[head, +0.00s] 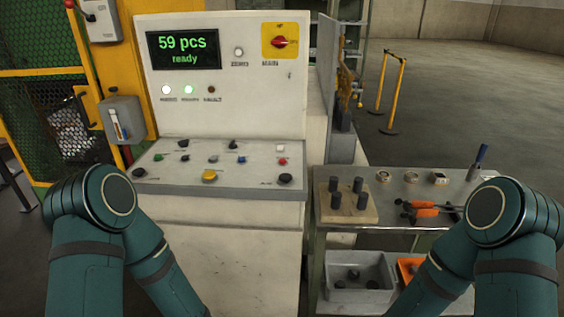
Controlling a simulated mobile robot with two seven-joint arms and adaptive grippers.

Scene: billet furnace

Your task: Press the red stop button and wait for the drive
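The control cabinet (222,100) stands in front of me with a sloped panel (230,188) of knobs and buttons. A small red button (282,161) sits at the right of the panel, below a white one (280,148); its lettering is too small to read. The display (184,50) reads "59 pcs" and "ready". Below it, a white lamp (166,89) and a green lamp (190,90) look lit, and a third lamp (211,89) is dark. Both my teal arms show, but their forearms run out of the bottom edge, so neither gripper is in view.
A red-handled main switch (281,42) is at the cabinet's upper right. A metal cart (400,222) at right holds a pegged wooden block (345,209), orange-handled tools (424,209) and bins below. A yellow-framed mesh guard (62,125) is at left. Open floor lies at the back right.

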